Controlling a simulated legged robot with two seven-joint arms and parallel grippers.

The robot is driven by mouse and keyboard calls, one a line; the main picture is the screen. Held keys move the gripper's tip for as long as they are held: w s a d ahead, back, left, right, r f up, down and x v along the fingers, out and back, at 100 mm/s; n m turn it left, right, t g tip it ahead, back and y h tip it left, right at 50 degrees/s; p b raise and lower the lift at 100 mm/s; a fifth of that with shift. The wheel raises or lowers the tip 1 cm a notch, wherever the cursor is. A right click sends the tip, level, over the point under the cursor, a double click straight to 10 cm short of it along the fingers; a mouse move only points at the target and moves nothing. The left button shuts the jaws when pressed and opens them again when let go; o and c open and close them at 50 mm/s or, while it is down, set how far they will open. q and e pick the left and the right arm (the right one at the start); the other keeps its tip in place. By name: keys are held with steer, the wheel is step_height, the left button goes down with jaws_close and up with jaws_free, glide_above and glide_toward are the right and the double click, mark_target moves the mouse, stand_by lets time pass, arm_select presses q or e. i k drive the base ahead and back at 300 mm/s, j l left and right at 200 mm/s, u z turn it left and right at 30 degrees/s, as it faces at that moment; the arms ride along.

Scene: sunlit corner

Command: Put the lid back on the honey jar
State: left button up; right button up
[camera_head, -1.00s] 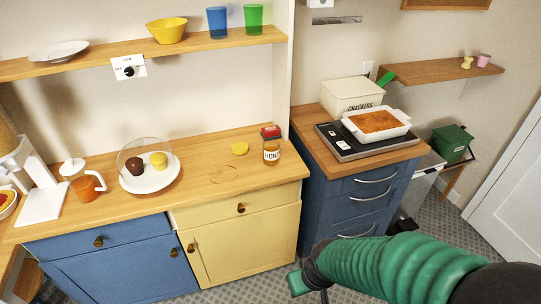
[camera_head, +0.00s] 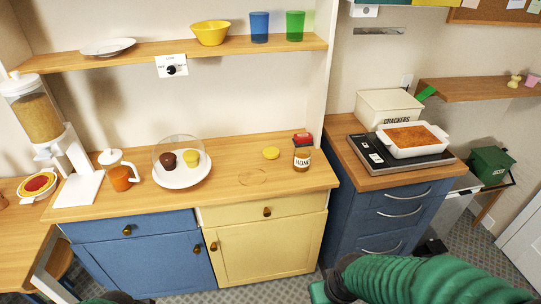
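The honey jar (camera_head: 302,158) stands upright near the right end of the wooden counter, with a label reading HONEY partly legible. A flat round yellow disc, which looks like the lid (camera_head: 271,153), lies on the counter just left of the jar, apart from it. My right gripper (camera_head: 318,292) is at the bottom edge, low in front of the cabinets and well away from the jar. It is partly cut off, and its fingers cannot be made out. Only a sliver of my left arm shows at the bottom left; its gripper is out of view.
A red object (camera_head: 303,138) sits right behind the jar. A plate (camera_head: 183,179) with two cupcakes under a clear dome stands left of the lid. A faint ring mark (camera_head: 253,177) is on bare counter in front. A shelf (camera_head: 200,54) hangs above; a hot plate (camera_head: 395,158) holds a baking dish at right.

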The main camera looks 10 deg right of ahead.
mark_target(302, 154)
steer(key=i+u, duration=0.15)
steer(key=i, duration=0.35)
steer(key=i+l+u, duration=0.15)
steer(key=i, duration=0.35)
steer(key=i+l+u, duration=0.15)
steer(key=i, duration=0.35)
